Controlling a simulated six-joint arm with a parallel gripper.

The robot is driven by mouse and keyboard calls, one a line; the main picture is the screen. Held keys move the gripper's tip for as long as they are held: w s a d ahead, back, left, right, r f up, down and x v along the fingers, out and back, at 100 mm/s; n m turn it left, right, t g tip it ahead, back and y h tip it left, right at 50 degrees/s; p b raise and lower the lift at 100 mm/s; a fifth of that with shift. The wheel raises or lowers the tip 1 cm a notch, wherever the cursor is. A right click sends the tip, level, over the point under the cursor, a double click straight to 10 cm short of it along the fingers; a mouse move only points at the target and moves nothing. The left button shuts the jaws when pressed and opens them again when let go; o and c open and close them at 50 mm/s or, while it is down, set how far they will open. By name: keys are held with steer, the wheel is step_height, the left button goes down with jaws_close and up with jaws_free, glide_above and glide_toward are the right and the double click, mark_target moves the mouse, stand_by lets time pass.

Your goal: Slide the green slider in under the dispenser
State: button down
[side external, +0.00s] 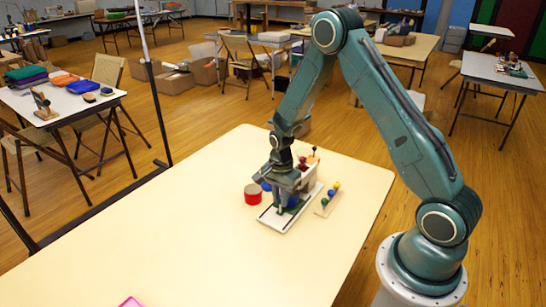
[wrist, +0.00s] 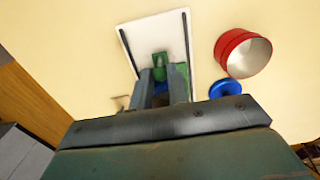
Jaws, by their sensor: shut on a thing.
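The green slider (wrist: 160,60) shows between and just beyond my gripper's fingertips in the wrist view. My gripper (wrist: 163,73) is shut on it, low over the white track (wrist: 126,38) with dark side rails. In the side view my gripper (side external: 282,207) points down at the track (side external: 270,219), and the slider is mostly hidden there. The pale dispenser (side external: 308,178) stands at the track's far end, right behind my gripper and partly hidden by it. The dispenser is not clear in the wrist view.
A red open cylinder (side external: 252,194) stands left of the track; it also shows in the wrist view (wrist: 235,45). A blue round piece (wrist: 225,89) lies beside it. A small rack with yellow, blue and green balls (side external: 329,198) lies right of the track. The near tabletop is mostly clear.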

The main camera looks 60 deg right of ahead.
steer(key=shift+d, duration=1.95)
steer(key=c, duration=1.4)
jaws_free()
steer(key=shift+c, duration=0.2)
steer(key=shift+r, duration=0.15)
step_height(320, 180, up, 7)
steer(key=shift+r, duration=0.1)
